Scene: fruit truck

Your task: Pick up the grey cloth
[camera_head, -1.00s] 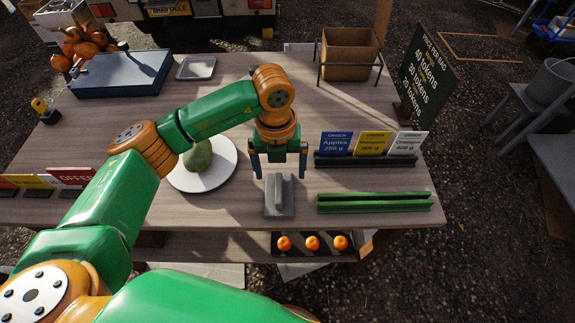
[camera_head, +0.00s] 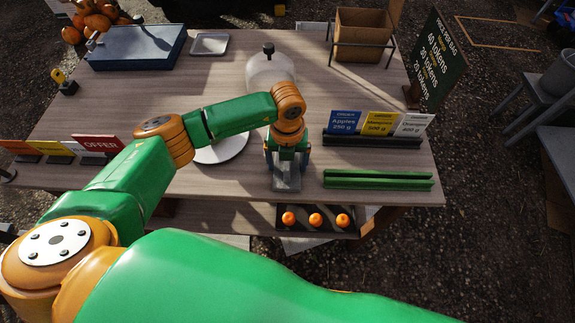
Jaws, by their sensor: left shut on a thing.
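The grey cloth (camera_head: 286,183) lies near the front edge of the wooden table, folded and partly hidden under my left gripper (camera_head: 287,170). The gripper points down, with its fingers on either side of the raised middle of the cloth, and it is shut on the cloth. The front part of the cloth shows flat below the fingers and appears still on the table. My right gripper is not in view.
A white plate (camera_head: 224,148) is partly behind my arm. A pale dome (camera_head: 268,70) with a dark knob stands behind. Green rails (camera_head: 378,180) and order signs (camera_head: 380,124) are to the right. Orange fruits (camera_head: 315,220) sit in a lower tray.

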